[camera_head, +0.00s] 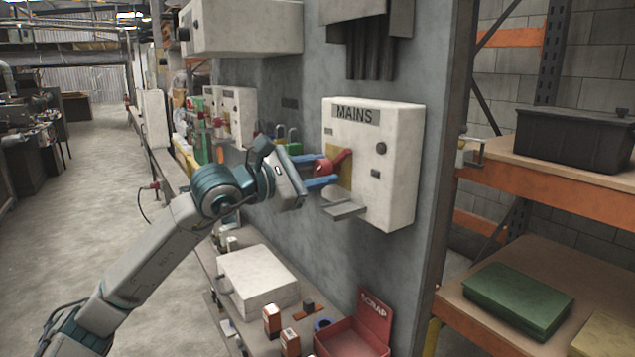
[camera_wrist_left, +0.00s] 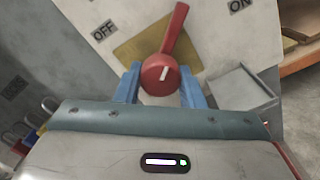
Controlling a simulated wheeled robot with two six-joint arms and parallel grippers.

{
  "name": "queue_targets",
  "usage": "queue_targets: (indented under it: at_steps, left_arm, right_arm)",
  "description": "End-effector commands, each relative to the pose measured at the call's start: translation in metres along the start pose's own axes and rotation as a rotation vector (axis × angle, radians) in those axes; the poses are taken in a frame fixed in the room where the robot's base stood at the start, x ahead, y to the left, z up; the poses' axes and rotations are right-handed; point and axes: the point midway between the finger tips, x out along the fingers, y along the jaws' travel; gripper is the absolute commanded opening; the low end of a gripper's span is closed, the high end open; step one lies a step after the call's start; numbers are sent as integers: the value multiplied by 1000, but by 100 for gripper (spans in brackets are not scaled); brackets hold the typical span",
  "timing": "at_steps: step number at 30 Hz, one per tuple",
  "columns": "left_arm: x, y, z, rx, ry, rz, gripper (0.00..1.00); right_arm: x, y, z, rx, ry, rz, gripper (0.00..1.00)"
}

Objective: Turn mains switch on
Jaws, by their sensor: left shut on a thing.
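The white mains box (camera_head: 396,150) with a "MAINS" label stands on the grey wall panel. Its red rotary switch (camera_head: 340,162) sits on a yellow plate at the box's front. My left gripper (camera_head: 322,172) reaches it from the left, its blue fingers shut on the switch's red hub. In the left wrist view the red switch (camera_wrist_left: 160,72) lies between the two blue fingertips (camera_wrist_left: 160,86). Its handle points up and slightly right, between the OFF label (camera_wrist_left: 104,31) and the ON label (camera_wrist_left: 239,5). My right gripper is not in view.
A grey ledge (camera_head: 345,210) juts out below the switch. A red scrap bin (camera_head: 352,335), small boxes and a white case (camera_head: 258,278) are on the bench below. Padlocks (camera_head: 288,134) hang to the left. Shelves with a black crate (camera_head: 575,140) stand at right.

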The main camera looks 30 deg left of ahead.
Motion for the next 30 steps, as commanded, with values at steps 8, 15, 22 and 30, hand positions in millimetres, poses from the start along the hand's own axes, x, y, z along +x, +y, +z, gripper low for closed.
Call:
queue_targets:
  at_steps: [8,15,22,30]
  left_arm:
    - [0,0,-1,261,-2,3,13]
    - [0,2,0,467,-1,3,13]
    - [0,2,0,612,0,3,13]
    - [0,3,1,700,0,2,13]
  right_arm:
    - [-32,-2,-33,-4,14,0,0]
    - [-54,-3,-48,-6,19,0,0]
    - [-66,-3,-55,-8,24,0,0]
    - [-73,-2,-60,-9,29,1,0]
